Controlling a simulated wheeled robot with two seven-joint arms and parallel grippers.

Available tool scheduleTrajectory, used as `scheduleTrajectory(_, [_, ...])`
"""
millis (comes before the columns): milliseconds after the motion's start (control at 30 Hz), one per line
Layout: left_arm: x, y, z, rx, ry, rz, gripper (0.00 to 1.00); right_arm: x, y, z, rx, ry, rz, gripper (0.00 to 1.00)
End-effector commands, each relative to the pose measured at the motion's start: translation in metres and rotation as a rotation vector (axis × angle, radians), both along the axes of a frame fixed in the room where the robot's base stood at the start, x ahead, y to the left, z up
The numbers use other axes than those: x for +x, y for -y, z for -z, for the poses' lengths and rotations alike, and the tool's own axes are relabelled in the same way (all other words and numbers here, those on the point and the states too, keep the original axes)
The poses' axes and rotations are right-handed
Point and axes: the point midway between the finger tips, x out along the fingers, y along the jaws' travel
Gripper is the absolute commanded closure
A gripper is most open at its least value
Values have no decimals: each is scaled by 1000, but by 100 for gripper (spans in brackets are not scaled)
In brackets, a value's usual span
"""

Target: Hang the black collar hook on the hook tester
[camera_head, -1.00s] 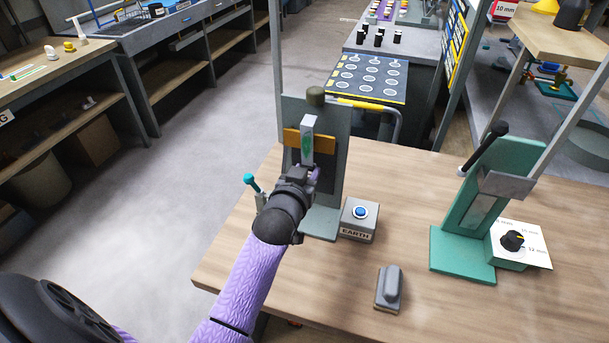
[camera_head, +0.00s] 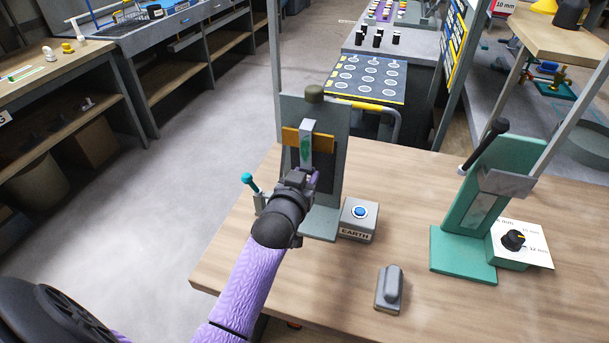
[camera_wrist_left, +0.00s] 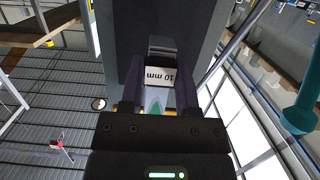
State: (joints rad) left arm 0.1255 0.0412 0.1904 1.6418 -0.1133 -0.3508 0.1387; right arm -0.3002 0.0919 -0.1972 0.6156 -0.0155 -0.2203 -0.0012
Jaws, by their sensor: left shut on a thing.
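My left gripper (camera_head: 302,178) is shut on a pale grey upright piece (camera_head: 306,139) with a green patch. In the left wrist view, a white label reading "10 mm" (camera_wrist_left: 160,76) shows upside down between the purple fingers (camera_wrist_left: 187,88). The piece stands in front of a grey upright stand (camera_head: 334,160) with an orange crossbar (camera_head: 294,138) and a dark knob on top. I cannot tell whether it touches the stand. My right gripper is out of view.
A grey EARTH box with a blue button (camera_head: 360,212) sits right of the grey stand; a teal lever (camera_head: 250,181) is at its left. A teal stand (camera_head: 470,220) with a black handle and a dial box (camera_head: 515,245) stands farther right. A small grey block (camera_head: 389,288) lies in front.

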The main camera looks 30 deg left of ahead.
Motion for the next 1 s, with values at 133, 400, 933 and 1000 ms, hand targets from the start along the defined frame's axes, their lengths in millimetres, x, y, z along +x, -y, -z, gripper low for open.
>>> scheduleTrajectory(133, [0,0,4,0,0,0,100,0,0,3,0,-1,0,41])
scheduleTrajectory(400, [0,0,9,0,1,0,100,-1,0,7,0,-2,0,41])
scheduleTrajectory(933, [0,0,12,0,1,0,19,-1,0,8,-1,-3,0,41])
scheduleTrajectory(1000, [0,0,12,0,1,0,19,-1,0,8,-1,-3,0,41])
